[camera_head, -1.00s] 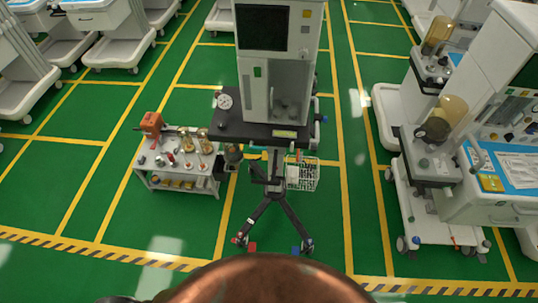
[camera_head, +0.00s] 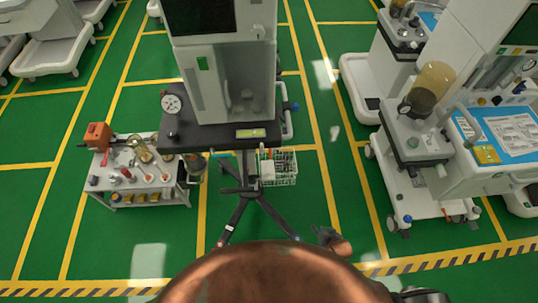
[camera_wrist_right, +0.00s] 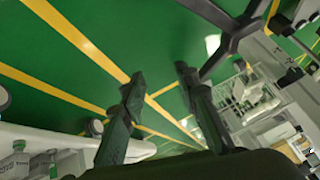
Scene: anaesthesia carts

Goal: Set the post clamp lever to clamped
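A dark post (camera_head: 245,168) stands on a spread-legged base (camera_head: 255,205) under the dark shelf of the machine in the head view. A short dark crosspiece (camera_head: 238,189) shows on the post. I cannot tell whether it is the clamp lever, or how the lever is set. My right gripper (camera_head: 328,236) is low and right of the base, apart from the post. In the right wrist view its two fingers (camera_wrist_right: 158,82) are spread with nothing between them. Dark base legs (camera_wrist_right: 236,36) show beyond them. My left gripper is not in view.
A white wire basket (camera_head: 278,168) hangs right of the post; it also shows in the wrist view (camera_wrist_right: 243,92). A low tool cart (camera_head: 140,198) stands at left. A white anaesthesia cart (camera_head: 425,205) stands at right. Green floor between is clear.

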